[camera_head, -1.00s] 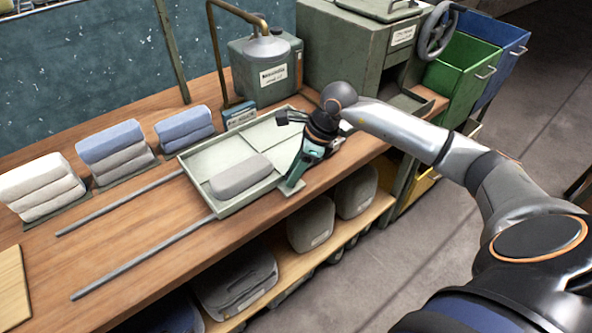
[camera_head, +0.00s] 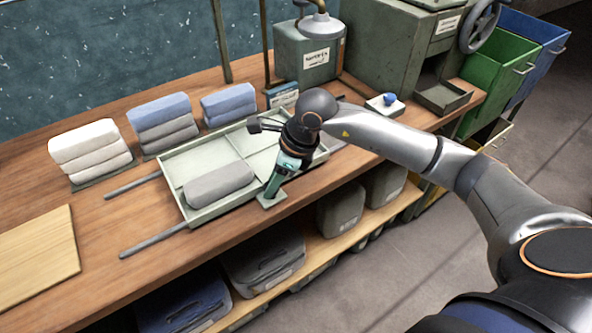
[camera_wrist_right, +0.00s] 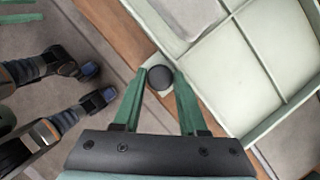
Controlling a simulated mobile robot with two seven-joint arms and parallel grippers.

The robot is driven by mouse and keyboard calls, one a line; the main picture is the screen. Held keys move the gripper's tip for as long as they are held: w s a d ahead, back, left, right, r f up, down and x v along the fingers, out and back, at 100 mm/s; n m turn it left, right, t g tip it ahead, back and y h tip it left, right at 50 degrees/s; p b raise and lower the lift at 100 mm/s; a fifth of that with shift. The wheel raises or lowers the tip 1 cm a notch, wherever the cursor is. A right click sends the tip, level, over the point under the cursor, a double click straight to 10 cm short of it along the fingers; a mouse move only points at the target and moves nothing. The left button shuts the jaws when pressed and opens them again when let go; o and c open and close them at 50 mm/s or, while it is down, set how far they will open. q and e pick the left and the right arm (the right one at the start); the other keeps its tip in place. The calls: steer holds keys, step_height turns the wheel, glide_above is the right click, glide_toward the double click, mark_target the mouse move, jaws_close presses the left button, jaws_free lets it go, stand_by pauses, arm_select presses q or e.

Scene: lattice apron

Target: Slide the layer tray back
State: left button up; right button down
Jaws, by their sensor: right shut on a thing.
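The layer tray (camera_head: 192,157) is pale green with low walls and dividers, and sits across two grey rails (camera_head: 155,240) on the wooden bench. A grey folded bundle (camera_head: 218,184) lies in its front left compartment; the other visible compartments look empty. My right gripper (camera_head: 271,191) is at the tray's front edge, pointing down. In the right wrist view its green fingers are shut on a dark round knob (camera_wrist_right: 160,77) on a small plate beside the tray wall (camera_wrist_right: 178,68). My left gripper is not seen.
Stacks of folded cloth, white (camera_head: 90,150), grey-blue (camera_head: 162,120) and blue (camera_head: 228,102), stand behind the tray. A wooden board (camera_head: 38,258) lies to the left. A green canister (camera_head: 308,58) and a white pad with a blue knob (camera_head: 386,102) are right.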

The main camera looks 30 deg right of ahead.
steer(key=a+b, duration=0.1)
steer(key=a, duration=0.9)
steer(key=s+a+b, duration=0.1)
steer(key=a, duration=0.4)
steer(key=shift+a+b, duration=0.15)
steer(key=shift+b, duration=0.15)
steer(key=shift+s+a+r, duration=0.1)
steer(key=shift+s+a, duration=0.05)
steer(key=shift+a, duration=0.15)
steer(key=c, duration=0.5)
jaws_free()
steer(key=shift+a, duration=0.15)
steer(key=shift+o, duration=0.2)
